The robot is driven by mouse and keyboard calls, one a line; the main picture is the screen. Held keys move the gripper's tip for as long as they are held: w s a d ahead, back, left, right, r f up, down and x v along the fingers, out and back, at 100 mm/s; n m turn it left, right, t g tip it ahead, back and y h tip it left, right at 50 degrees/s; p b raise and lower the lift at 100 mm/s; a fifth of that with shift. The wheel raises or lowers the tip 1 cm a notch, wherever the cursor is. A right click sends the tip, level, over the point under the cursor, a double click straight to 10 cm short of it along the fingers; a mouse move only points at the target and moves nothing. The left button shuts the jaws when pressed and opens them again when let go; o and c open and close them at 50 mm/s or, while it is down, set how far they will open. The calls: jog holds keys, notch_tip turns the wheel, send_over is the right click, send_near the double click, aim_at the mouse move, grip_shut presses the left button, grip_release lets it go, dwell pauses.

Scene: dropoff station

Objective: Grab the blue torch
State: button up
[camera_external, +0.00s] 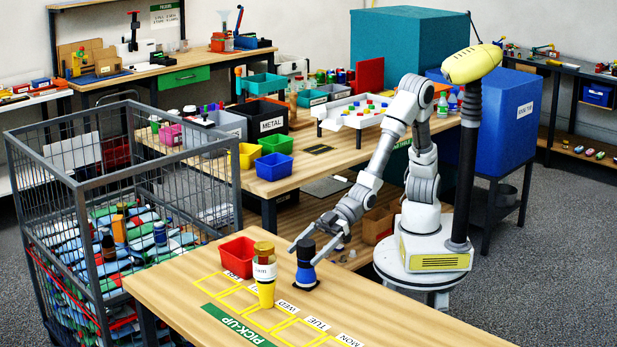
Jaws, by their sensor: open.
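The blue torch (306,271) stands upright on the near wooden table, with a dark upper part and a blue lower body. My gripper (306,254) is open at the torch's upper part, with one finger to its left and the other to its right. I cannot tell whether the fingers touch it.
A red bin (237,257) is further left. Yellow outlined slots with day labels and a green pick-up sign (238,325) lie in front. A metal cage (60,215) stands left.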

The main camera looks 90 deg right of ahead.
aim_at(301, 256)
jog(key=shift+x, duration=1.85)
grip_shut()
